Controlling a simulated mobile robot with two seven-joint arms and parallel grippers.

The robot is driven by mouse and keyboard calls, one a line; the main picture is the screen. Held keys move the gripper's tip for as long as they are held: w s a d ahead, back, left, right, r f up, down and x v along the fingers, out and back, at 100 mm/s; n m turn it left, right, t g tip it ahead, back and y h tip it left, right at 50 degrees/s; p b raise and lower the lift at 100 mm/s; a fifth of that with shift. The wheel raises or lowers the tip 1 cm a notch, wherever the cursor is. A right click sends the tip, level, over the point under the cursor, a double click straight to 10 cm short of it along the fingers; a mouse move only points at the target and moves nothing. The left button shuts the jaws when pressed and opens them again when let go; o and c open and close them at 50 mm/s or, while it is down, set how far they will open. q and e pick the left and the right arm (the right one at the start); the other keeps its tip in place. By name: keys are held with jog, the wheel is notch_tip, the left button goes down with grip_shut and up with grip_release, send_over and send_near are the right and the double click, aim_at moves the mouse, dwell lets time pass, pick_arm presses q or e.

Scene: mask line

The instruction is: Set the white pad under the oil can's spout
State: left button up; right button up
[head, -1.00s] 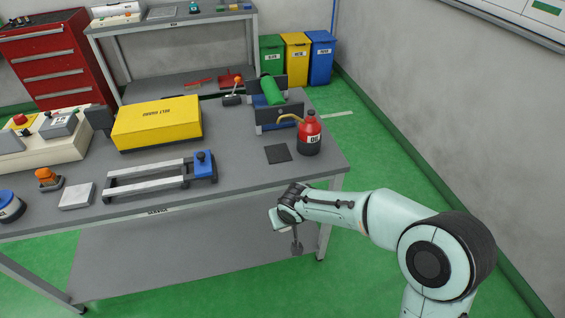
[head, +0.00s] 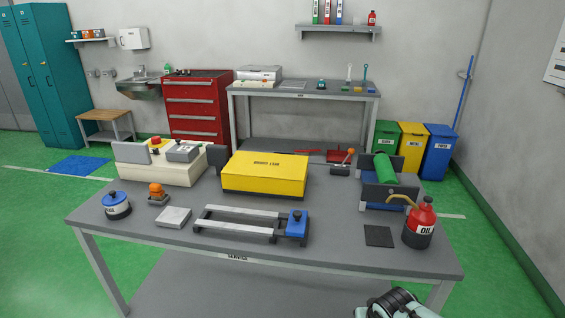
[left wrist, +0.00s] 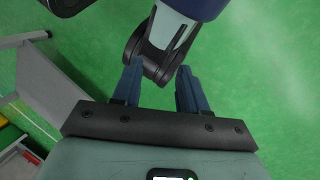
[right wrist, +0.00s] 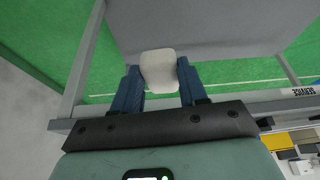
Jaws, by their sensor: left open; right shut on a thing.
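The red oil can (head: 421,227) stands upright near the table's right end, its brass spout (head: 399,201) pointing left. A dark square mat (head: 378,236) lies flat left of the can, near the spout's side. In the right wrist view, my right gripper (right wrist: 158,67) is shut on the white pad (right wrist: 160,77), holding it off the table. In the head view only part of my right arm shows at the bottom edge, and the pad cannot be made out. My left gripper (left wrist: 157,75) is open and empty, above green floor, with a dark joint of mine beyond the fingers.
The service table (head: 335,235) also holds a green roller (head: 385,169), a yellow belt guard (head: 265,175), a rail frame with a blue block (head: 297,224), a light grey plate (head: 174,217) and a blue tin (head: 116,205). Bare tabletop lies between rail frame and mat.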

jog(key=shift+n, duration=0.5)
jog(key=a, duration=0.1)
jog(key=a+f, duration=0.2)
jog(key=a, duration=0.1)
jog(key=shift+w+a+f+p, duration=0.1)
jog(key=shift+w+f+p, duration=0.1)
jog(key=shift+w+p, duration=0.15)
jog(key=p+v, duration=0.1)
jog(key=p, duration=0.3)
jog(key=p+v, duration=0.2)
jog(key=p, duration=0.2)
jog(key=p+v, duration=0.2)
jog(key=p, duration=0.3)
jog(key=shift+w+r, duration=0.2)
jog(key=shift+r, duration=0.1)
pick_arm(q)
notch_tip(320, 180, up, 14)
jog(key=g, duration=0.1)
jog(key=shift+s+d+p, duration=0.3)
jog(key=shift+s+p, duration=0.1)
jog(key=shift+s, duration=0.05)
pick_arm(e)
jog(key=shift+s+r, duration=0.1)
pick_arm(q)
jog(key=shift+f, duration=0.15)
jog(key=shift+w, duration=0.1)
pick_arm(e)
jog(key=shift+r, duration=0.15)
